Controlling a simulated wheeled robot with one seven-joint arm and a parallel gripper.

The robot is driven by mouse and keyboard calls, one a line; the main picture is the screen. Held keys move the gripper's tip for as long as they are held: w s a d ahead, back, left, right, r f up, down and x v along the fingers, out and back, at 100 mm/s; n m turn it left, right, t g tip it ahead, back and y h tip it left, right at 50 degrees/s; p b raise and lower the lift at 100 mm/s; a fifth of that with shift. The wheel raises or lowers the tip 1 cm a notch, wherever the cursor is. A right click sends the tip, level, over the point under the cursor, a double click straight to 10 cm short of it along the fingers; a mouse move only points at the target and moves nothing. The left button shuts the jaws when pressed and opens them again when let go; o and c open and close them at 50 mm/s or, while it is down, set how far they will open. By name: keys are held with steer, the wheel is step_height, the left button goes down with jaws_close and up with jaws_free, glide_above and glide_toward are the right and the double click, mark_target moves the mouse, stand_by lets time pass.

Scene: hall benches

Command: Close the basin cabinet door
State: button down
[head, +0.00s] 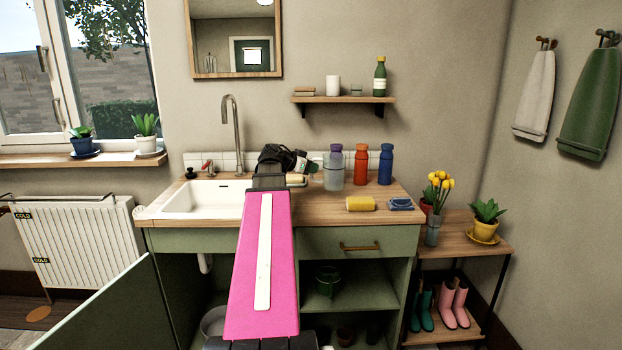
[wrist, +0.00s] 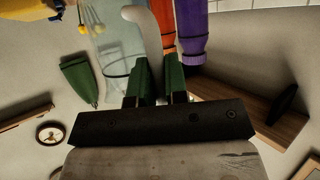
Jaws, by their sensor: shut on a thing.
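The green basin cabinet door (head: 105,312) stands wide open at the lower left of the head view, swung out into the room. The space under the white basin (head: 190,198) is exposed, with a drain pipe (head: 205,263) showing. My gripper (head: 306,164) is above the counter, right of the basin and far from the door. Its green fingers, also in the wrist view (wrist: 161,85), appear shut on the pale curved handle (wrist: 146,30) of a clear jug (head: 334,180). My pink arm hides part of the cabinet. The door is not in the wrist view.
A purple bottle (head: 336,150), an orange bottle (head: 361,163) and a blue bottle (head: 385,165) stand along the counter back. A yellow sponge (head: 360,204) and blue cloth (head: 401,204) lie in front. A radiator (head: 85,245) is at left, a plant stand (head: 490,238) at right.

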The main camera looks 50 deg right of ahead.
mark_target(311, 179)
steer(key=shift+f, duration=1.9)
steer(key=c, duration=1.1)
jaws_free()
